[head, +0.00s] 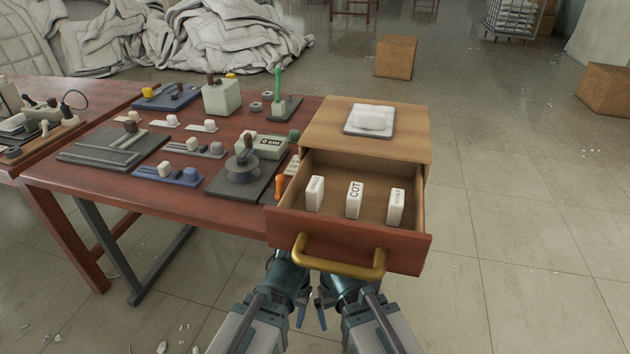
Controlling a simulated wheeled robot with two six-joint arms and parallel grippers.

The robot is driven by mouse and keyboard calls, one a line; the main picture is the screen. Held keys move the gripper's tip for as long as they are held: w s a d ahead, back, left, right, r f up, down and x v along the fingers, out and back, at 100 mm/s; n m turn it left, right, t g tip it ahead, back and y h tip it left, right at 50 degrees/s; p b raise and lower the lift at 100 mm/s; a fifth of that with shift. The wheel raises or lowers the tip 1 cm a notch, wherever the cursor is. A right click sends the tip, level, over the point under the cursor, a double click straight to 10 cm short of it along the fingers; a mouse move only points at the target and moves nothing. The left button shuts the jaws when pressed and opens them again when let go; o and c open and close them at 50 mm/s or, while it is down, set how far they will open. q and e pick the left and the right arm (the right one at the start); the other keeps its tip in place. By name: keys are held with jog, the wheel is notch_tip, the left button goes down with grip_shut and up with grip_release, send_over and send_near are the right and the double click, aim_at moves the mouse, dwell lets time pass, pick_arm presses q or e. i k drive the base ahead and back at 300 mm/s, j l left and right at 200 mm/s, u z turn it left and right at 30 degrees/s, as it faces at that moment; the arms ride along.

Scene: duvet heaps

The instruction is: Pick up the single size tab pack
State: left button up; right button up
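Three small white tab packs stand upright in a row in the open drawer (349,231). The middle pack (353,200) reads COT. The left pack (315,194) and the right pack (396,206) carry longer sideways words, too small to read surely, so I cannot tell which is single. My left gripper (301,309) and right gripper (321,311) are low at the bottom centre, close together, below and in front of the drawer, apart from the packs. Their fingers are partly hidden, and I cannot tell whether they are open or shut.
The drawer's brass handle (338,262) juts out above my arms. A white item on a grey plate (369,121) rests on the wooden cabinet (412,141). The red-brown table (70,180) to the left is crowded with fixtures. The floor (520,240) to the right is clear.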

aim_at(314, 191)
jog(key=k+j, duration=0.8)
jog(key=j, duration=0.1)
